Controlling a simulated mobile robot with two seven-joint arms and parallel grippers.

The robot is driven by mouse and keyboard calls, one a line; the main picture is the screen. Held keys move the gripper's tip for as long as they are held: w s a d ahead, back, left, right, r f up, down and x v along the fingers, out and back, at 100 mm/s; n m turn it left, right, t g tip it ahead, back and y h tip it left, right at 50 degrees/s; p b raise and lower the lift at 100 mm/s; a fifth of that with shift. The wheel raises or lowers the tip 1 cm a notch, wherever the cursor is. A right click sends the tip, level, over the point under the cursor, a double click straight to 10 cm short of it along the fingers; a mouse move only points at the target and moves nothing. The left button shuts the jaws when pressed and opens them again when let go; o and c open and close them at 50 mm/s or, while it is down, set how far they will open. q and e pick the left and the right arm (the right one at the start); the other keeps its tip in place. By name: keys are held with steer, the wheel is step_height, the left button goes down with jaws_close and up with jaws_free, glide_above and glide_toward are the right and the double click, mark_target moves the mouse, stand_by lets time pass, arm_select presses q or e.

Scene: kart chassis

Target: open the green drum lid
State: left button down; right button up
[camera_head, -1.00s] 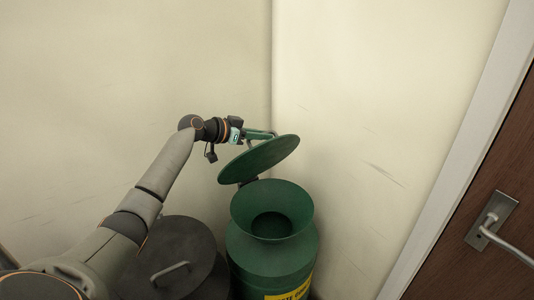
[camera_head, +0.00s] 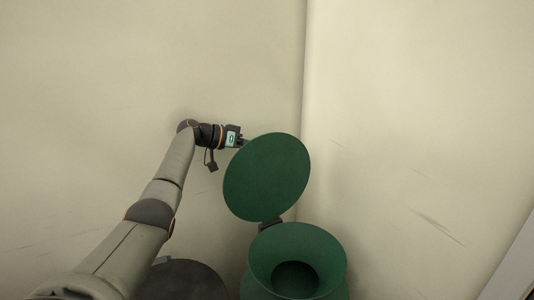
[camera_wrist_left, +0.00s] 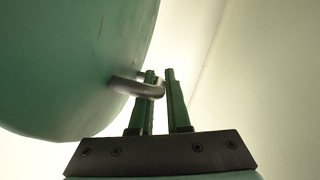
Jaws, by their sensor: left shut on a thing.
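The green drum (camera_head: 335,268) stands at the bottom of the head view with its funnel-like mouth uncovered. Its round green lid (camera_head: 267,177) is tilted up steeply above the rim, joined at a dark hinge (camera_head: 270,224). My left gripper (camera_head: 244,142) is at the lid's upper left edge, its fingertips partly hidden behind the lid. In the left wrist view, the gripper (camera_wrist_left: 160,85) is shut on the lid's metal handle (camera_wrist_left: 130,88), and the lid (camera_wrist_left: 70,60) fills the left side. My right gripper is not in view.
A dark drum lid (camera_head: 185,282) lies left of the green drum, partly behind my left arm. Pale walls (camera_head: 420,110) meet in a corner close behind the drum. A door edge (camera_head: 515,265) shows at the lower right.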

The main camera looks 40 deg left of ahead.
arm_select(q)
steer(key=shift+w+a+f, duration=0.1)
steer(key=shift+a+f, duration=0.1)
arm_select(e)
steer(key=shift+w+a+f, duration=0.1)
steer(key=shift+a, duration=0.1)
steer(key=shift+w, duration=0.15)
arm_select(q)
steer(key=c, duration=1.2)
jaws_free()
steer(key=shift+o, duration=0.2)
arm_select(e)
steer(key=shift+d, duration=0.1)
arm_select(q)
steer(key=shift+a, duration=0.15)
